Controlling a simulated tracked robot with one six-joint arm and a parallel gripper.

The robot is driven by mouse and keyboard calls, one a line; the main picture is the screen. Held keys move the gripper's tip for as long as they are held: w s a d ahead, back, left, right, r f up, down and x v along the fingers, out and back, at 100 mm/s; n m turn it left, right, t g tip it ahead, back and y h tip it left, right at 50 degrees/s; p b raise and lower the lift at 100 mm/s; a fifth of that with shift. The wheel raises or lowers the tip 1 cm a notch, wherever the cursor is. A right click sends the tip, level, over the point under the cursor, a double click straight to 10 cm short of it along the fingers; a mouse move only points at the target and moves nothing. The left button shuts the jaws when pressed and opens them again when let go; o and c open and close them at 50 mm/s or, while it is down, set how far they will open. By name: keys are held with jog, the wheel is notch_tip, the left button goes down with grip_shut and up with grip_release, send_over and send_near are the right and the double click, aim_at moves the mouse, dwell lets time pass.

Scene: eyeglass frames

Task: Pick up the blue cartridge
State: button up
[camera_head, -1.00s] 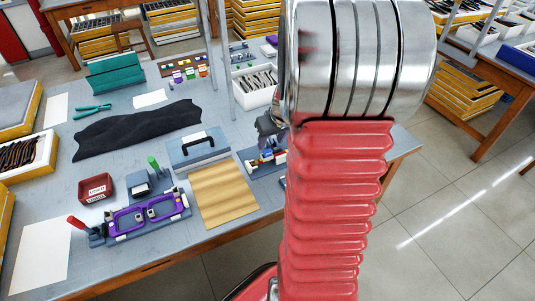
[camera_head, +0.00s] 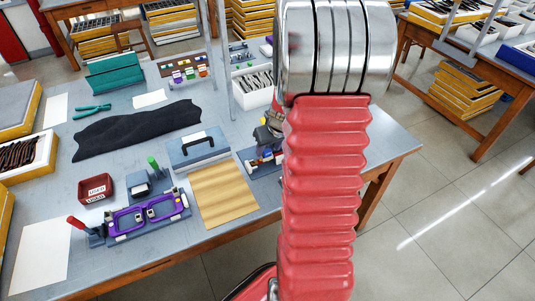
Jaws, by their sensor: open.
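A small grey-blue holder (camera_head: 264,171) stands on the table just left of my red arm. Small coloured cartridges sit in it, with red, white, blue and yellow showing. A blue cartridge (camera_head: 267,153) seems to be among them, but it is tiny and partly covered. My gripper (camera_head: 271,134) is at the holder, just above the cartridges, pointing down. It is open and looks empty. My arm hides its right side and the right part of the holder. I cannot tell whether the fingers are around the blue cartridge or only above it.
A wooden board (camera_head: 224,193) and a grey-blue case with a black handle (camera_head: 198,148) lie left of the holder. A purple eyeglass frame (camera_head: 143,215) sits in a fixture further left. A white tray (camera_head: 252,87) and a thin upright post stand behind.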

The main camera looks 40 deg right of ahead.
aim_at(268, 152)
jog(key=shift+x, duration=0.9)
jog(key=shift+c, duration=0.7)
jog(key=c, duration=1)
jog(key=shift+r, duration=0.1)
notch_tip(268, 152, up, 10)
